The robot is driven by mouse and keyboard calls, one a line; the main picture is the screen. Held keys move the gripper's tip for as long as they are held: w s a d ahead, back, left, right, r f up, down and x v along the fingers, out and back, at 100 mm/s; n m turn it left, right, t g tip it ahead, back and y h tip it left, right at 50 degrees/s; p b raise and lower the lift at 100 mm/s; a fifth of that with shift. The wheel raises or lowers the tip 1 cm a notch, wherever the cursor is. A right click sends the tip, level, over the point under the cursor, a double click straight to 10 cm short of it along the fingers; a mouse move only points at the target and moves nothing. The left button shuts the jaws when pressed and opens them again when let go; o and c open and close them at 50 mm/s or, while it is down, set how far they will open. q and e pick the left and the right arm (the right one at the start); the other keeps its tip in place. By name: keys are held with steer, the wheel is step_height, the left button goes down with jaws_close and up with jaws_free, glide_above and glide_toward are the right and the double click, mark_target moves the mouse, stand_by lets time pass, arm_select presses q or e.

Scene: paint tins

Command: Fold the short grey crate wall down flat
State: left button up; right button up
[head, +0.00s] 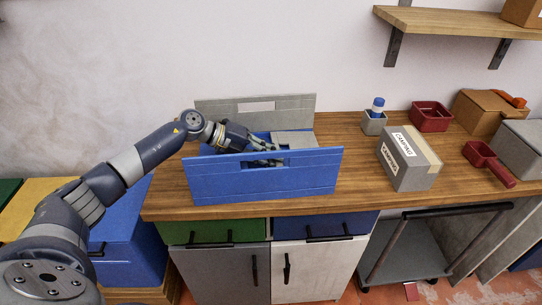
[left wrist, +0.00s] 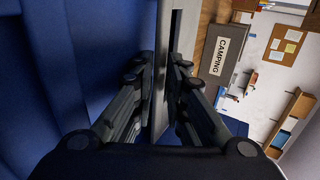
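The folding crate stands on the wooden worktop, with a blue long front wall (head: 310,178) and a grey long back wall (head: 290,104), both upright. The short grey crate wall (head: 295,139) is at its right end, partly hidden by the front wall and my gripper. My left gripper (head: 272,154) reaches into the crate from the left. In the left wrist view its fingers (left wrist: 161,70) lie on both sides of the grey wall (left wrist: 182,30), close against it, and appear shut on it. The exact contact is dark. My right gripper is not in view.
A grey CAMPING box (head: 408,170) stands to the right of the crate with some bare worktop between. Further right are a grey cup with a blue-capped bottle (head: 376,108), red bins (head: 431,115) and a cardboard box (head: 485,112). A shelf (head: 450,22) hangs above.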

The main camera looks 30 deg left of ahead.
arm_select(q)
steer(key=v, duration=1.1)
steer(key=shift+s+a, duration=0.1)
steer(key=shift+a, duration=0.05)
steer(key=shift+s+a+r, duration=0.1)
steer(key=shift+a+r, duration=0.05)
steer(key=shift+a, duration=0.05)
